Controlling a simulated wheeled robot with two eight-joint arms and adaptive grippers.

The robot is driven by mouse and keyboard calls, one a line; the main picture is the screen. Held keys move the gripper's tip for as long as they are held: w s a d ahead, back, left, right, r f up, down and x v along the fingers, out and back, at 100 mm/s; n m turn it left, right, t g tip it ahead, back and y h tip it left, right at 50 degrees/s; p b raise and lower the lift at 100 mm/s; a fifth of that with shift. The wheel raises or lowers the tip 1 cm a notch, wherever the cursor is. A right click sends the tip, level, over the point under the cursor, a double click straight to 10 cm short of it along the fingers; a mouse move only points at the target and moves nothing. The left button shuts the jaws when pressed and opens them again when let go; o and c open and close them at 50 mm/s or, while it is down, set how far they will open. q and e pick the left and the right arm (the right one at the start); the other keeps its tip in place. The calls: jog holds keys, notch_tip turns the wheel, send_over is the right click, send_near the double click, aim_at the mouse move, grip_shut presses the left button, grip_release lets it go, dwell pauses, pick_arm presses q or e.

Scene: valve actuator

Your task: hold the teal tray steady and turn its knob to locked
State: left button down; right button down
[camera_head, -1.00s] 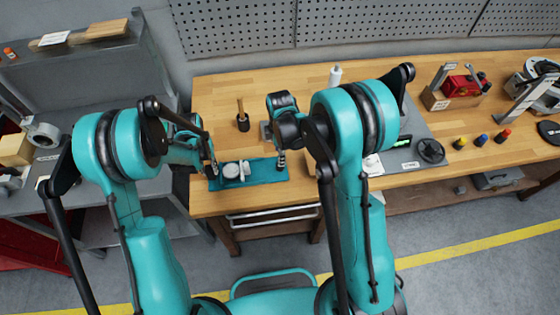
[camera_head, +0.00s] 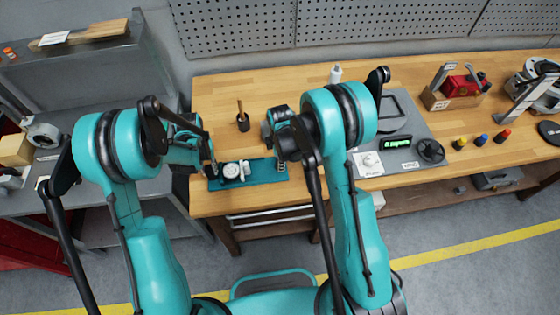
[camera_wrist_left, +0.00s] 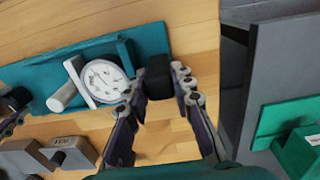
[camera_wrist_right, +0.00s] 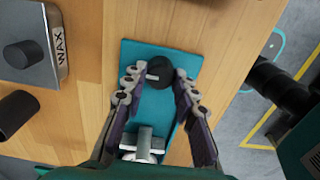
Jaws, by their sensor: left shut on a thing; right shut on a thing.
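The teal tray (camera_head: 255,176) lies flat near the front left edge of the wooden bench. It carries a white round gauge (camera_wrist_left: 103,80) and a pale grey fitting (camera_wrist_right: 143,143). My left gripper (camera_head: 211,168) is shut on the black block (camera_wrist_left: 158,76) at the tray's left end. My right gripper (camera_head: 281,165) reaches down at the right end. In the right wrist view its fingers are shut on the black knob (camera_wrist_right: 160,72), which has a short light pointer aimed left. Any lock marking is too small to read. My right arm partly hides the knob in the head view.
A block marked WAX (camera_wrist_right: 35,55) stands close behind the tray. A cup with a wooden-handled tool (camera_head: 242,122) is further back. A grey mat (camera_head: 435,158) with a green-lit display (camera_head: 395,143) lies to the right. The bench's front edge is close.

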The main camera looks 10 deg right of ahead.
jog(key=shift+m, duration=0.4)
jog(key=m, duration=0.3)
jog(key=shift+m, duration=0.4)
jog(key=m, duration=0.9)
jog(key=shift+m, duration=1.9)
jog(key=c, duration=1.2)
grip_release()
